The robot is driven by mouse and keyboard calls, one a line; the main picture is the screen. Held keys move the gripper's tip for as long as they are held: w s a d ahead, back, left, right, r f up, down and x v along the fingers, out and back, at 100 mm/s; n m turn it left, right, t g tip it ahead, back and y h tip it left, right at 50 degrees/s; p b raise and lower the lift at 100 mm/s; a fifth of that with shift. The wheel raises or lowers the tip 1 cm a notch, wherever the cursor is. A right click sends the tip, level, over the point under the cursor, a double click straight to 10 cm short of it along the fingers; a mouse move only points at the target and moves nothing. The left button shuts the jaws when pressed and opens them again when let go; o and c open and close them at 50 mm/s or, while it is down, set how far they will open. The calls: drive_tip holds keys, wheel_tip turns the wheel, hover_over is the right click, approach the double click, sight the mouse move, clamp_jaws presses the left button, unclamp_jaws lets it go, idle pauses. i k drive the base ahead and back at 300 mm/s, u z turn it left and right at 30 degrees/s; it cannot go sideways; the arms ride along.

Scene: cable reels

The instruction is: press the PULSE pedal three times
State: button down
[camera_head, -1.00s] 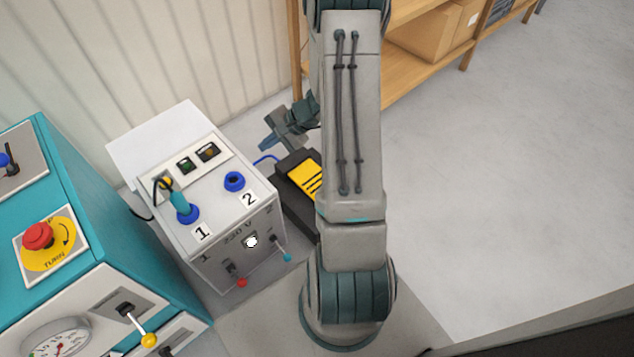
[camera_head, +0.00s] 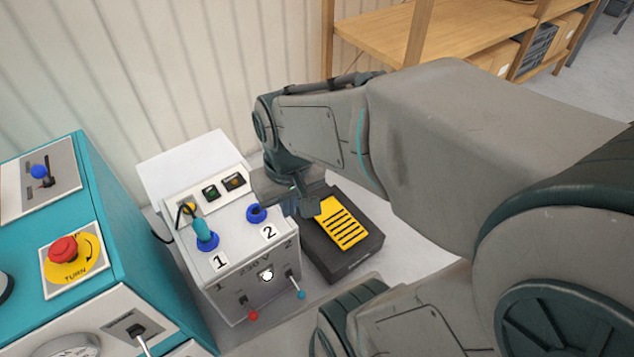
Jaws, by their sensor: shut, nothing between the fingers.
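The pedal (camera_head: 343,222) is a yellow plate with black stripes on a dark box (camera_head: 352,265), on the floor to the right of the white cabinet. Its label cannot be read from here. My gripper (camera_head: 303,210) points down above the pedal's left end, between the pedal and the cabinet in the picture. The fingers are close together and hold nothing. They overlap the far left corner of the pedal box in the picture, and I cannot tell whether they touch it. My arm hides part of the area behind the pedal.
The white cabinet (camera_head: 250,272) has blue sockets marked 1 and 2, a teal plug (camera_head: 200,230) in socket 1, and red and blue levers in front. A teal machine (camera_head: 112,210) with a red button (camera_head: 63,249) stands left. Wooden shelves (camera_head: 427,30) stand behind, right.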

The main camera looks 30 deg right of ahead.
sight(346, 231)
drive_tip(key=k, duration=0.5)
drive_tip(key=u, duration=1.65)
drive_tip(key=k, duration=0.8)
drive_tip(key=z, duration=1.45)
drive_tip(key=i, duration=1)
